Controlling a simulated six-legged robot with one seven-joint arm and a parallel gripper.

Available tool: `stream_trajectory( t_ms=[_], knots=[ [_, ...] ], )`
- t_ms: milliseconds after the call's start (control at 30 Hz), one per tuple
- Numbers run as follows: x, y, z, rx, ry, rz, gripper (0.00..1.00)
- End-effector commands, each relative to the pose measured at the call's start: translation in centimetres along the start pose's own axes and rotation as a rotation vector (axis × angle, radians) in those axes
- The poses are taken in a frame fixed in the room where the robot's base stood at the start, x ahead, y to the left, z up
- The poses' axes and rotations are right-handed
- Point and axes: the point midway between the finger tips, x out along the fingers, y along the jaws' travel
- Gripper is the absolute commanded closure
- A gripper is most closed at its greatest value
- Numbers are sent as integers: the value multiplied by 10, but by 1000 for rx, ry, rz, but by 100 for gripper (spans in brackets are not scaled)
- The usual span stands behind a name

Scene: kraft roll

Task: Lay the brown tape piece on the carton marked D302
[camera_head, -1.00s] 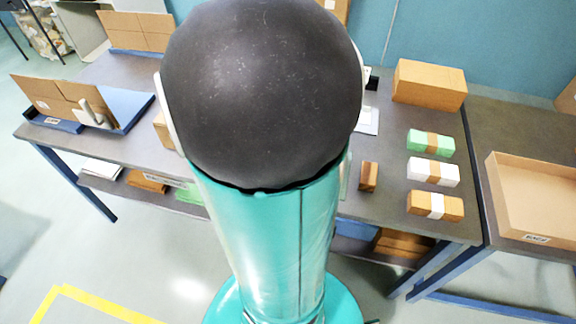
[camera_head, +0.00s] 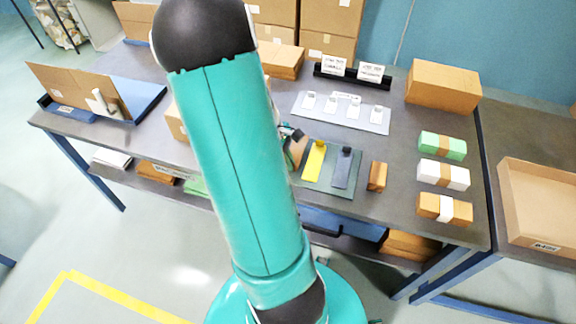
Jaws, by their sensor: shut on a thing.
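My gripper (camera_head: 291,134) shows only in part beside my teal arm, at the left edge of the dark green mat (camera_head: 330,186). It is shut on a brown piece (camera_head: 298,151), which looks like the brown tape piece; my arm hides part of it. A yellow tape piece (camera_head: 314,162) and a grey one (camera_head: 342,168) lie on the mat to the right. A brown carton (camera_head: 177,124) stands on the table left of my arm, mostly hidden. I cannot read D302 on any carton.
A pale board (camera_head: 340,113) with several white tags lies behind the mat. A small brown block (camera_head: 377,176) and banded green, white and brown bundles (camera_head: 443,146) lie to the right. A closed carton (camera_head: 442,87) stands at the back right, an open box (camera_head: 545,205) beyond.

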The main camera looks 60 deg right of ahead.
Motion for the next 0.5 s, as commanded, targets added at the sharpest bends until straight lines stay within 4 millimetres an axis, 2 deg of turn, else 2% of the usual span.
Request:
stream_trajectory(
  t_ms=[33, 133, 500],
  knots=[
    [10, -2, -3, -2, -4, -5, 100],
    [21, -2, -8, -2, -3, -4, 100],
    [25, -2, -10, -1, -1, -3, 100]
  ],
)
